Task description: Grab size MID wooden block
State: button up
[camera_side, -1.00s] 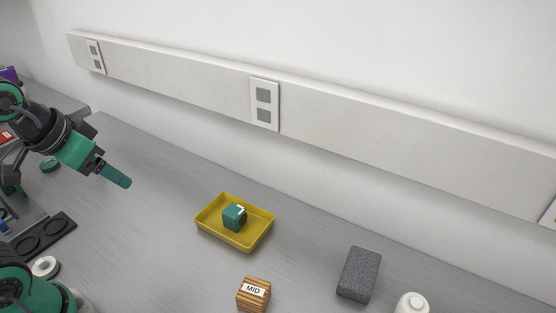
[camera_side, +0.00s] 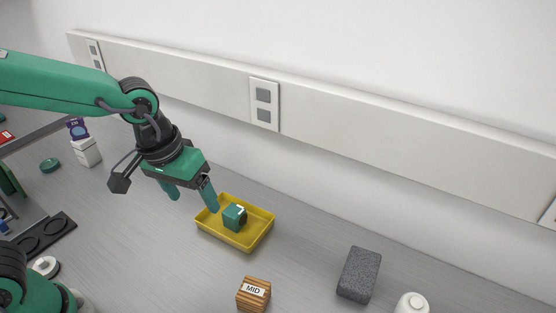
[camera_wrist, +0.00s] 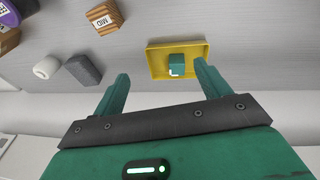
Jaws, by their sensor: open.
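The wooden block labelled MID (camera_side: 253,294) stands on the grey table at the bottom middle of the side view, in front of the yellow tray. It also shows at the top of the wrist view (camera_wrist: 104,17), with its striped wood and white label. My gripper (camera_side: 192,202) is open and empty, above the table at the left end of the tray. In the wrist view my gripper's two fingers (camera_wrist: 162,84) are spread wide, with the block beyond the left finger and apart from it.
A yellow tray (camera_side: 243,247) holds a teal cube (camera_side: 233,217) with a white mark. A dark grey rough block (camera_side: 359,274) and a white bottle (camera_side: 411,303) stand to the right. Table between tray and grey block is clear.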

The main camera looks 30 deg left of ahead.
jog(key=n+g, duration=0.1)
jog(key=g, duration=0.1)
send_over(253, 289)
jog(key=shift+y, duration=0.4)
jog(key=f, duration=0.9)
jog(key=shift+w+a+f, duration=0.2)
jog(key=shift+a+f, duration=0.15)
jog(key=shift+s+d+f, duration=0.1)
jog(key=shift+d+f, duration=0.25)
jog(key=shift+f, duration=0.1)
jog(key=shift+f, duration=1.2)
jog(key=shift+f, duration=0.1)
jog(key=shift+s+f, duration=0.15)
jog(key=shift+f, duration=2.35)
jog(key=c, duration=1.1)
